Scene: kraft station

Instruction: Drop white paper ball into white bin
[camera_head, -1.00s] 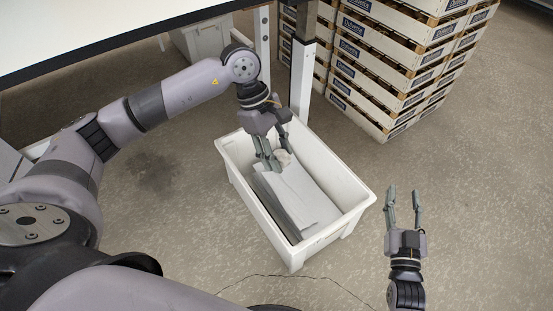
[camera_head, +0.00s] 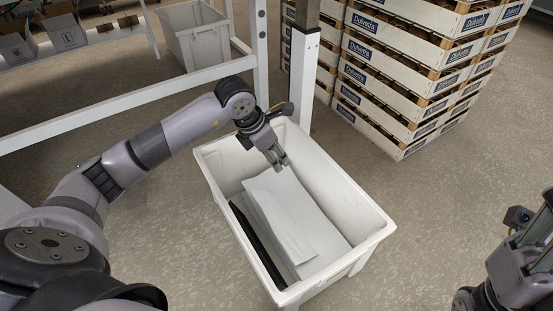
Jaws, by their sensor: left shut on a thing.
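The white bin (camera_head: 209,172) stands on the floor in the middle of the camera_head view. My left gripper (camera_head: 279,160) reaches over its far end, fingers pointing down into its opening. It is shut on the white paper ball, which its fingers hide now; the earlier frame shows the pale ball at these fingers. White flat sheets or boards (camera_head: 283,218) lie in the bin below the gripper. Part of my right arm's end (camera_head: 515,270) shows at the lower right edge, away from the bin; its fingertips cannot be made out.
A white table frame with a leg (camera_head: 301,80) stands just behind the bin. Stacked wooden crates (camera_head: 400,85) stand at the back right. A second grey-white bin (camera_head: 200,45) is under the frame at the back. The floor right of the bin is clear.

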